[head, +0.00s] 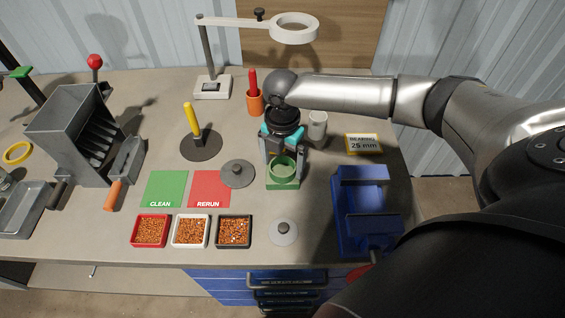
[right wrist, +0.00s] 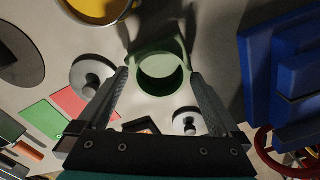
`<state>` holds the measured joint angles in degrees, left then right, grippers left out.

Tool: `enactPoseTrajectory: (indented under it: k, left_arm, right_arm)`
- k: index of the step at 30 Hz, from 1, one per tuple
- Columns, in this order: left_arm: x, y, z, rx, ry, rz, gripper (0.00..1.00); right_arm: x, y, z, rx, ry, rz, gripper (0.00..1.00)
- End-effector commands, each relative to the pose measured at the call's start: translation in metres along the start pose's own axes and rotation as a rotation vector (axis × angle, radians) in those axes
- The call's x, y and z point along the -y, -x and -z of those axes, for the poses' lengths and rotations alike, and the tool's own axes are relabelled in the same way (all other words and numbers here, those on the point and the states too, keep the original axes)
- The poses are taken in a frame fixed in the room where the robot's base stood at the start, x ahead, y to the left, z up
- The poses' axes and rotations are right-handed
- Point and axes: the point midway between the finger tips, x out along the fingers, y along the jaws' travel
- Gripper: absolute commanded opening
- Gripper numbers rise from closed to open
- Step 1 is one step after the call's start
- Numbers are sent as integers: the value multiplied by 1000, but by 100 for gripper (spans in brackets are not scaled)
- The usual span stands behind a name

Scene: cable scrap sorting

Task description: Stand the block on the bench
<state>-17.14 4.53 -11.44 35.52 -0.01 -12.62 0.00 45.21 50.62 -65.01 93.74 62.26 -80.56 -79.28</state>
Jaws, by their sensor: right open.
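The block (head: 283,184) is green with a round, cup-like opening on top. It stands upright on the bench (head: 330,240) right of the red mat. In the right wrist view the green block (right wrist: 160,72) shows its round opening between and just beyond my fingertips. My right gripper (head: 284,172) points down over it, open, with one finger on either side. I cannot tell whether the fingers touch it. My left gripper is not in view.
A blue vise (head: 362,215) stands close on the right. A grey lidded disc (head: 237,174) and a pale knobbed disc (head: 283,232) lie nearby. A white cup (head: 317,126) and an orange holder (head: 255,101) stand behind. Three scrap trays (head: 191,246) line the front left.

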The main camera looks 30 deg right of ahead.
Motion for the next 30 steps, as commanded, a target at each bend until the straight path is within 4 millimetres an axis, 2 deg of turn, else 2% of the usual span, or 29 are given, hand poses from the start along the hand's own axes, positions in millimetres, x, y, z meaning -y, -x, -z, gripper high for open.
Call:
enactPoseTrajectory:
  k: [9, 15, 21, 30]
  left_arm:
    - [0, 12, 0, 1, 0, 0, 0]
    - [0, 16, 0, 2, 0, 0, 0]
    - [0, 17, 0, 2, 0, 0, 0]
    - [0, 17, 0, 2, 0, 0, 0]
  right_arm:
    - [-1, 69, 0, 2, 1, -4, 100]
    - [0, 101, -1, 2, 0, -1, 100]
    - [0, 113, 0, 0, 0, 0, 100]
    - [0, 113, 0, 0, 0, 0, 100]
